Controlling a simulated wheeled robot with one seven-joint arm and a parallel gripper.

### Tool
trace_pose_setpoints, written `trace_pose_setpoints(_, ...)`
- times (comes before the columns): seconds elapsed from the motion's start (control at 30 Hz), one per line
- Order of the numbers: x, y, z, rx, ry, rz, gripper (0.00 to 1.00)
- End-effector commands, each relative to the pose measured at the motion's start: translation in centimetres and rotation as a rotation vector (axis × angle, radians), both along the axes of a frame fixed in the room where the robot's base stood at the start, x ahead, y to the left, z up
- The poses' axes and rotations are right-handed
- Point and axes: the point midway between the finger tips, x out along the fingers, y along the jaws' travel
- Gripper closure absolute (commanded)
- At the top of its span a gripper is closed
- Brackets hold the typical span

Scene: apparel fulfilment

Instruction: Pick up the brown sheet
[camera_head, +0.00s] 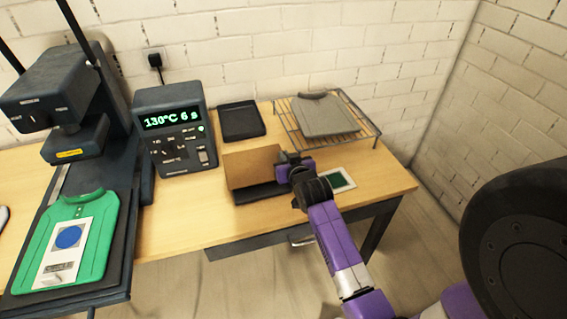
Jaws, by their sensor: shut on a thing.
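The brown sheet (251,167) is raised at a tilt above a dark tray (258,194) near the front of the wooden table. My gripper (285,164) comes in from the right and is shut on the sheet's right edge. The fingertips are small and partly hidden by the gripper body. Part of the dark tray is hidden behind the sheet.
Left are a heat press with a green shirt (62,245) and a control box (172,128) reading 130°C 6 s. An empty dark tray (241,121) and a wire rack (368,131) with a grey shirt (324,115) stand behind. A white-bordered green card (338,180) lies right.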

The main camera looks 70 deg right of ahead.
Motion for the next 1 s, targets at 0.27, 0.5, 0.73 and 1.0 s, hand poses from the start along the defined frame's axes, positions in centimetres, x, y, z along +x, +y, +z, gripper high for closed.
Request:
trace_pose_setpoints(0.27,0.1,-0.1,7.6,-0.007,-0.004,0.000,1.00)
trace_pose_setpoints(0.5,0.1,0.0,14.2,-0.006,-0.005,0.001,1.00)
trace_pose_setpoints(0.73,0.1,0.0,19.7,-0.005,-0.005,0.001,1.00)
trace_pose_setpoints(1.0,0.0,-0.1,23.8,-0.003,-0.003,0.000,1.00)
